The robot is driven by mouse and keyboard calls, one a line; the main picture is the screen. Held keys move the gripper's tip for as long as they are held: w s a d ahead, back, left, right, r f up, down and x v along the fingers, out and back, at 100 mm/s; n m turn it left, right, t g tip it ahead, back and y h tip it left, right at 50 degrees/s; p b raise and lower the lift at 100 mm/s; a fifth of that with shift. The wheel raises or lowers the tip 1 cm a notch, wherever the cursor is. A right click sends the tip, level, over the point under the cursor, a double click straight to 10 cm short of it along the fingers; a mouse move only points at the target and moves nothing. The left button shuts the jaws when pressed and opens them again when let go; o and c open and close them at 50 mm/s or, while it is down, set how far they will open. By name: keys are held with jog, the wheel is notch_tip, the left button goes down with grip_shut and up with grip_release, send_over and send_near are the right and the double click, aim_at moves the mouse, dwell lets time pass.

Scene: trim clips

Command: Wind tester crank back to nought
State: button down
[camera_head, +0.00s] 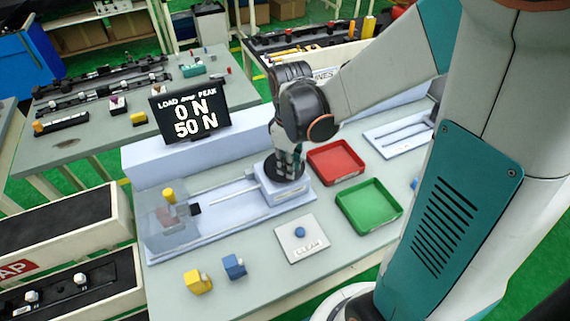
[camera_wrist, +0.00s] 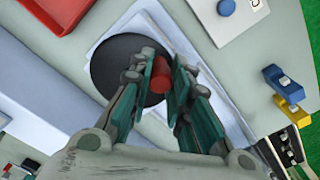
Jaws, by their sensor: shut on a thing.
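The tester's crank is a black disc (camera_wrist: 112,68) with a red knob (camera_wrist: 159,73), seen in the wrist view. My gripper (camera_wrist: 161,66) has its fingers on both sides of the knob and is shut on it. In the head view my gripper (camera_head: 287,158) points down onto the crank at the right end of the tester (camera_head: 228,200); the fingers mostly hide the knob there. The display (camera_head: 190,111) reads 0 N for load now and 50 N for peak. A yellow clip (camera_head: 168,195) is at the tester's left end, by a clear guard (camera_head: 165,230).
A red tray (camera_head: 335,163) and a green tray (camera_head: 369,206) lie right of the crank. A CLEAR plate with a blue button (camera_head: 300,231) lies in front. A yellow clip (camera_head: 197,282) and a blue clip (camera_head: 234,267) lie near the front edge.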

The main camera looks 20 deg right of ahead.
jog(key=shift+d+n, duration=0.35)
jog(key=shift+n, duration=0.45)
jog(key=c, duration=1.5)
grip_release()
jog(key=shift+o, duration=0.2)
notch_tip(320, 180, up, 12)
jog(key=shift+s, duration=0.15)
